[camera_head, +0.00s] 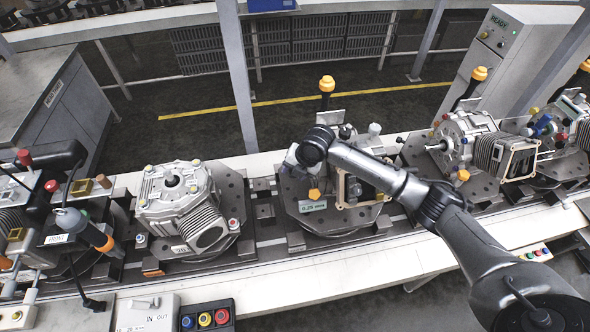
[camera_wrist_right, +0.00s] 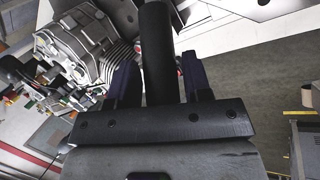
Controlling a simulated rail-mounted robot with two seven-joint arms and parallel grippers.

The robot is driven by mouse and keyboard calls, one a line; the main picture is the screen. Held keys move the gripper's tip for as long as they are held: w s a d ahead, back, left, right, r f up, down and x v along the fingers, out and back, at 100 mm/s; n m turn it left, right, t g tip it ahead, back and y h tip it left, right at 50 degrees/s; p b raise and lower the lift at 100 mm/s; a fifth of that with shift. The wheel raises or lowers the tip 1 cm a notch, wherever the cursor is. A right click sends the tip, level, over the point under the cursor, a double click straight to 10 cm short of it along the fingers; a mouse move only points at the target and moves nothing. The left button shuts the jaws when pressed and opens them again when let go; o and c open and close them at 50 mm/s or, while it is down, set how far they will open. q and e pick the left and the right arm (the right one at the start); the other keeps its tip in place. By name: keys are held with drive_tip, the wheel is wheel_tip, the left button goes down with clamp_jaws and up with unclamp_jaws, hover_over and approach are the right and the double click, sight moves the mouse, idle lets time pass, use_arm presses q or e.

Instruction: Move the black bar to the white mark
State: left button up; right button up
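In the right wrist view a thick black bar (camera_wrist_right: 156,45) stands between the two dark blue fingers of my right gripper (camera_wrist_right: 160,77). Black posts with orange knobs (camera_head: 327,86) stand behind the fixtures (camera_head: 468,90). I cannot pick out the white mark. My left gripper is not in view.
Metal housings (camera_head: 180,200) sit on fixtures along the conveyor (camera_head: 370,262), with another housing (camera_head: 467,140) at right. A button box (camera_head: 207,318) stands at the front. A grey upright (camera_head: 237,75) rises behind the line.

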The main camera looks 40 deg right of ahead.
drive_tip(key=shift+o, duration=1.1)
drive_tip(key=shift+r, duration=0.1)
drive_tip(key=shift+s+d+r, duration=0.1)
drive_tip(key=shift+s+r, duration=0.1)
drive_tip(key=shift+r, duration=0.15)
drive_tip(key=b+v, duration=0.2)
drive_tip(key=v, duration=1.1)
